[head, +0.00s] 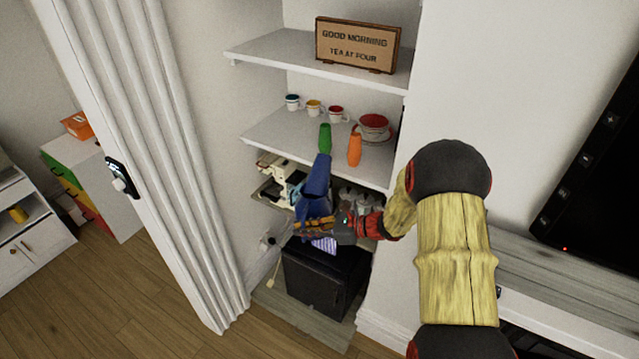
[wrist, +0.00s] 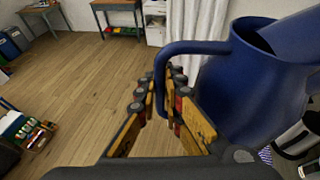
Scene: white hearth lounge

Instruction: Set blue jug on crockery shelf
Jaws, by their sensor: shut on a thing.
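The blue jug (head: 317,178) is held in front of the lower shelf in the head view, its top reaching about the front edge of the crockery shelf (head: 283,137). My gripper (head: 312,226) is shut on the jug's handle. In the wrist view the jug (wrist: 250,92) fills the right side, and its handle passes down between the fingers of my gripper (wrist: 168,98). The crockery shelf bears several small cups (head: 313,107), a red bowl (head: 373,121) on a saucer, a green vase (head: 325,137) and an orange vase (head: 355,149). The jug's base is hidden in the head view.
A higher shelf (head: 270,48) bears a wooden sign (head: 356,45). A ribbed white panel (head: 150,130) stands left. The crockery shelf's front left is bare.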

